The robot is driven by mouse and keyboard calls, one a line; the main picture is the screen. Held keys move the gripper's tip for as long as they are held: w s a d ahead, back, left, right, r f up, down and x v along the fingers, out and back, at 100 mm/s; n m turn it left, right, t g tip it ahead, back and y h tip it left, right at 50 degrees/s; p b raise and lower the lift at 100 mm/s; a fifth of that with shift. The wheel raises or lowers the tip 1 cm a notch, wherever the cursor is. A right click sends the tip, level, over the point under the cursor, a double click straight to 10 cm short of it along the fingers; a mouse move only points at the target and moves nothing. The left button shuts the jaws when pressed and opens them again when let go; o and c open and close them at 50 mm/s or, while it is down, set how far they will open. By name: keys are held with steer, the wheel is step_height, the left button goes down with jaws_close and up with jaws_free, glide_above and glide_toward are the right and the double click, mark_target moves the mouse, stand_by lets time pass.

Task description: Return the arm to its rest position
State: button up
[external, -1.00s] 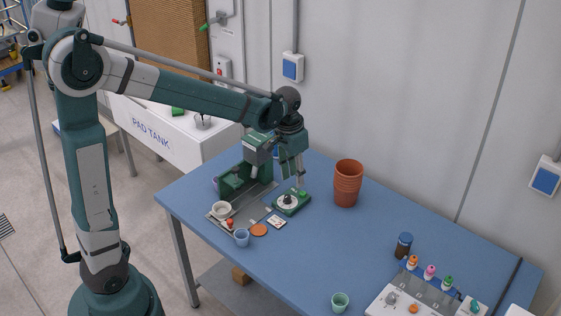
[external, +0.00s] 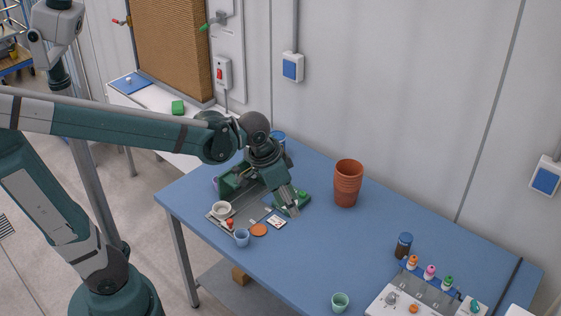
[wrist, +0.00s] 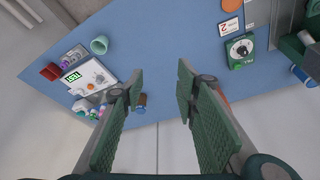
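My gripper (external: 292,205) hangs over the blue table, in front of the small green dial device in the external view. In the wrist view my gripper (wrist: 158,85) has its two green pads well apart, with nothing between them. Table top and pale floor or wall show through the gap. My arm reaches across the left half of the external view, bent at the elbow. The green dial device (wrist: 240,48) shows its white dial in the wrist view; in the external view it is partly hidden behind my gripper.
A stack of terracotta pots (external: 347,185) stands right of my gripper. On the blue table (external: 310,250) are a blue cup (external: 242,237), an orange disc (external: 259,230), a white bowl (external: 221,209), a green cup (external: 340,301) and a brown bottle (external: 403,246). The table's middle is clear.

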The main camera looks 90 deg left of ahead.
steer(key=s+d+m+t, duration=0.1)
steer(key=s+d, duration=0.4)
steer(key=d, duration=0.4)
steer(key=s+d+m+t+h, duration=0.1)
steer(key=s+d+m+t, duration=0.1)
steer(key=s+d, duration=0.4)
steer(key=d, duration=0.3)
steer(key=shift+d+f+t, duration=0.2)
steer(key=shift+t, duration=0.1)
